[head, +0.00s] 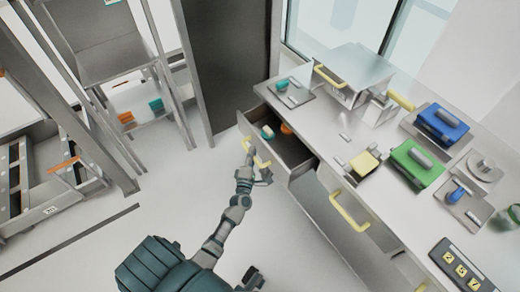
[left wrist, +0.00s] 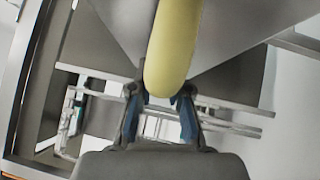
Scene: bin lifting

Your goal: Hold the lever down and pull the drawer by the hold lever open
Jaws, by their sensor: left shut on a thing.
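An open drawer (head: 292,150) juts out from the counter at its left end, with a yellow handle (head: 254,153) on its front. My left gripper (head: 258,168) is at this handle. In the left wrist view the yellow handle (left wrist: 175,50) comes down between the two fingers of my left gripper (left wrist: 160,105), which is shut on it. A plate with a teal piece and grey lever-like parts (head: 290,94) lies on the counter above the drawer. I cannot tell which part is the hold lever. A dark shape at the bottom edge looks like my right gripper (head: 251,278); its jaws are unclear.
Teal and orange items (head: 286,128) lie in the drawer. A second yellow handle (head: 350,211) is on the counter front to the right. A blue box (head: 442,122) and a green box (head: 416,163) stand on the counter. Metal racks (head: 100,125) stand left; the floor between is clear.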

